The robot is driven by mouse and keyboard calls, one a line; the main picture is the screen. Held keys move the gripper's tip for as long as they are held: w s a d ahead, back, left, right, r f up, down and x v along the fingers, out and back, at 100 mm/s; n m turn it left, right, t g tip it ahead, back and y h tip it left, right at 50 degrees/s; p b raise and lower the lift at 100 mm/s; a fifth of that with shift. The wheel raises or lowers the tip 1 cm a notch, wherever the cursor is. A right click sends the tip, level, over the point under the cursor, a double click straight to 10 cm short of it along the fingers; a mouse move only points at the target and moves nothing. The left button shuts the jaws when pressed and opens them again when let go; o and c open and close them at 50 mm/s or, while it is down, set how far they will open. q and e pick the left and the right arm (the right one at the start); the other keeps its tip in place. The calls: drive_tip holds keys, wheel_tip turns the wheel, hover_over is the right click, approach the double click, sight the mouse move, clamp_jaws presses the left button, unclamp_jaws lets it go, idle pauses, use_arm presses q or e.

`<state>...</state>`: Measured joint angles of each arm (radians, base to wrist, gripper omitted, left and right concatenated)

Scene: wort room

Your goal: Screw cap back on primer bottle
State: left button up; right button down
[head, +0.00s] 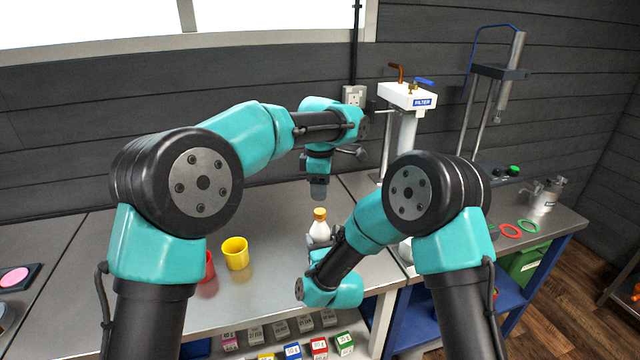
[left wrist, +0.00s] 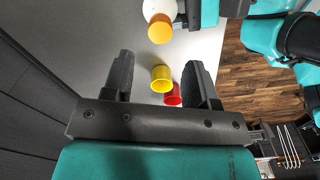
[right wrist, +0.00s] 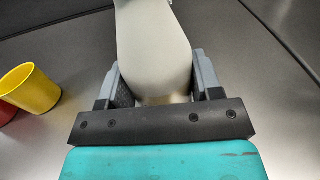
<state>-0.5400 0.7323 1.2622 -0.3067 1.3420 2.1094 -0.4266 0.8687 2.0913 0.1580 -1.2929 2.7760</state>
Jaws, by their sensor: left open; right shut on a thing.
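The white primer bottle (head: 319,231) stands upright on the steel bench, with an orange-yellow cap (head: 320,214) on its top. I cannot tell whether the cap is screwed tight. My right gripper (right wrist: 158,80) is shut on the bottle's body, which fills the upper middle of the right wrist view (right wrist: 153,45). My left gripper (head: 319,192) is open and empty, pointing down just above the cap. In the left wrist view, the cap (left wrist: 160,30) and part of the bottle (left wrist: 155,8) lie beyond the open fingers (left wrist: 161,78), at the top edge.
A yellow cup (head: 236,254) and a red cup (head: 208,268) stand on the bench left of the bottle. The white filter column (head: 407,98) stands behind at right. Several small labelled boxes (head: 291,351) sit below the bench's front edge.

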sight(320, 211)
use_arm(q)
wheel_tip(320, 211, down, 7)
drive_tip(key=shift+f, duration=0.15)
idle(0.4)
